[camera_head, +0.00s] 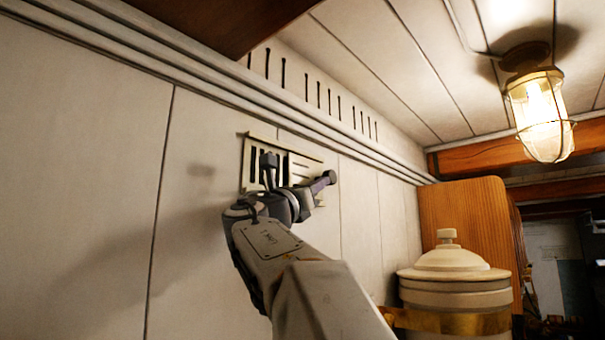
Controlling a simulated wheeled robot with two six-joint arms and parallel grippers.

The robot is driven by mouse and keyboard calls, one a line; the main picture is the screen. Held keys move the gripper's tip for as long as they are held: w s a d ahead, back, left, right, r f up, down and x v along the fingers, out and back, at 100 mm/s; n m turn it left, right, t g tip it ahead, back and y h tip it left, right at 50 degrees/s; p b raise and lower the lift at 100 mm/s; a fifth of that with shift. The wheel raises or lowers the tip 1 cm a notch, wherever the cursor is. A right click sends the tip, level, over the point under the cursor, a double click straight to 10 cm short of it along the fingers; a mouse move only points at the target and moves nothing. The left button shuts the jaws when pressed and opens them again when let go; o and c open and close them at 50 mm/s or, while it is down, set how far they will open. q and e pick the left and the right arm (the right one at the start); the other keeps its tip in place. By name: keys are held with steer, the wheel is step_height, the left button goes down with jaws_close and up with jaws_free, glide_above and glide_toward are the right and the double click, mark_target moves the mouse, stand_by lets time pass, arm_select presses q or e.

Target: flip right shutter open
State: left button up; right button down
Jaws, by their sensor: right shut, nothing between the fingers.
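A small pale louvred vent (251,140) is set in the white panel wall, left of the picture's middle. Its left part shows dark slots between pale bars. Its right shutter (302,170) shows pale slats, with a dark upright gap at its left side. My right gripper (290,190) is in front of the vent's lower part and hides some of it. It is shut and empty. I cannot tell whether it touches the shutter. My left gripper is not in view.
Pipes (215,75) run along the wall above the vent. A lidded cream canister (455,290) with a brass band stands at the lower right, before a wooden panel (465,215). A caged lamp (541,112) hangs from the ceiling. The wall left of the vent is clear.

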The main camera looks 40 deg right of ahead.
steer(key=shift+r, duration=0.2)
steer(key=b+v, duration=0.6)
steer(key=v, duration=0.4)
steer(key=shift+a+f, duration=0.2)
steer(key=shift+f, duration=0.1)
